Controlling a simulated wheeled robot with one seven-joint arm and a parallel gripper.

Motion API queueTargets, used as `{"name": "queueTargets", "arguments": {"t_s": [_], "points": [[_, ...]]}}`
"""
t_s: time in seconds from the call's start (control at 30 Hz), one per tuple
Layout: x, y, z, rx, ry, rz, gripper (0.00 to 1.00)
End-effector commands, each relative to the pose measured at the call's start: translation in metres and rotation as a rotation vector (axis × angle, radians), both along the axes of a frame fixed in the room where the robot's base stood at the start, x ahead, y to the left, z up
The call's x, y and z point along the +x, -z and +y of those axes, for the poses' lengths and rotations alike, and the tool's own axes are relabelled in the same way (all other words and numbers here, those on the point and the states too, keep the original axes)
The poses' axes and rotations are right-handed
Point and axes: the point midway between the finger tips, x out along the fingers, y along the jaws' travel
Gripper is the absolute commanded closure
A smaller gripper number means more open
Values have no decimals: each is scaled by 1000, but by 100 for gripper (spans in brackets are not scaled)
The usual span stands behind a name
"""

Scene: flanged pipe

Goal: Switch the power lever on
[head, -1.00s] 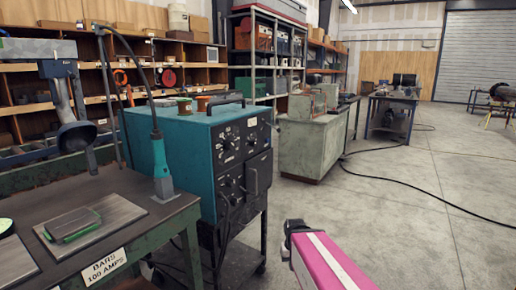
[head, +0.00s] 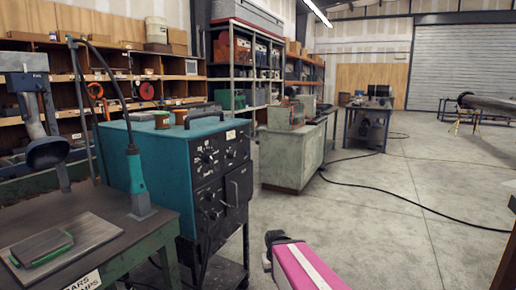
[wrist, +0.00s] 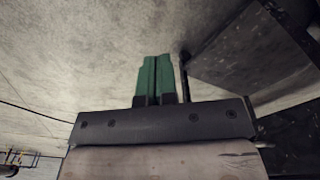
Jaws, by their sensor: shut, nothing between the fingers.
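A teal power unit (head: 150,152) stands at left centre in the head view. In the wrist view, the green fingers of my gripper (wrist: 155,78) are together and empty, over the concrete floor. They appear clear of everything. The head view shows my pink arm link low at centre, right of the unit; the fingers do not show there.
A green workbench (head: 120,255) with a metal plate stands front left. A dark flat surface (wrist: 250,50) lies right of the fingers in the wrist view. A black cable (head: 400,200) crosses the open floor. A grey cabinet (head: 290,158) stands behind the unit.

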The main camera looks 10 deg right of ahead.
Motion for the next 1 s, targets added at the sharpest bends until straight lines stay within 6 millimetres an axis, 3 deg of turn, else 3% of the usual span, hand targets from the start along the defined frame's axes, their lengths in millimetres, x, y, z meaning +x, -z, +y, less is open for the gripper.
{"name": "queueTargets", "arguments": {"t_s": [0.17,0.47,0.7,1.0], "points": [[48,-12,-1,-39,-158,-205,100],[139,-63,0,-232,-497,-638,100],[196,-124,4,-488,-729,-957,100],[237,-214,14,-927,-936,-1296,100]]}}
